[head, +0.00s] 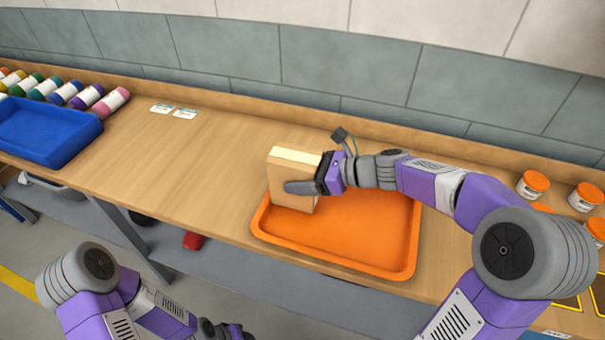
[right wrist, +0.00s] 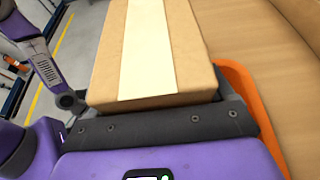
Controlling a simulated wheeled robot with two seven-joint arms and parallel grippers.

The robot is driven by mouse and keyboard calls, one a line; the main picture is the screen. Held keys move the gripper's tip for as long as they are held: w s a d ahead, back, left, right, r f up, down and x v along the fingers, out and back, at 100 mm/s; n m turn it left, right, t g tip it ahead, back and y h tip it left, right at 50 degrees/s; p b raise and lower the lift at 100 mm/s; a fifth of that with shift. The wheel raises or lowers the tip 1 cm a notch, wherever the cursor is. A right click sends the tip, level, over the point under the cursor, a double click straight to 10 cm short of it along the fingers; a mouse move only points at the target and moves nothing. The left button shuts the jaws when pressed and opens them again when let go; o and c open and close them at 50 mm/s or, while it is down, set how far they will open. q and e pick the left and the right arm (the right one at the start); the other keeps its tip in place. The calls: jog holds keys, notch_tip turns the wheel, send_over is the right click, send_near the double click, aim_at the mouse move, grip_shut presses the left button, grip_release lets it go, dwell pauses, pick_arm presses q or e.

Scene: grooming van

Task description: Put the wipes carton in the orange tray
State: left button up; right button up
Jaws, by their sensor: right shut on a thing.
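The wipes carton (head: 291,180) is a tan box with a pale strip along its top. My right gripper (head: 308,183) is shut on it, with one finger across its near face. The orange tray (head: 340,258) lies on the bench, and the carton is upright over its far left corner. I cannot tell whether the carton's bottom touches the tray. In the right wrist view the carton (right wrist: 190,45) fills the jaws, and the tray's orange rim (right wrist: 240,85) shows beside it. Of my left arm, the lower left of the head view shows links; its gripper is not clearly visible.
A blue tray (head: 50,135) stands at the left end of the bench (head: 190,180), with several coloured bottles (head: 68,92) behind it. Two small cards (head: 174,111) lie near the back ledge. Several orange-lidded jars (head: 533,184) stand at the right. Bench left of the orange tray is clear.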

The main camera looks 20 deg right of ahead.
jog(key=shift+f+b, duration=0.35)
jog(key=shift+f, duration=0.2)
jog(key=o, duration=1.3)
jog(key=shift+r, duration=0.25)
jog(key=shift+r+p, duration=0.55)
jog(key=p+v, duration=0.3)
jog(key=v, duration=0.9)
jog(key=shift+f, duration=0.25)
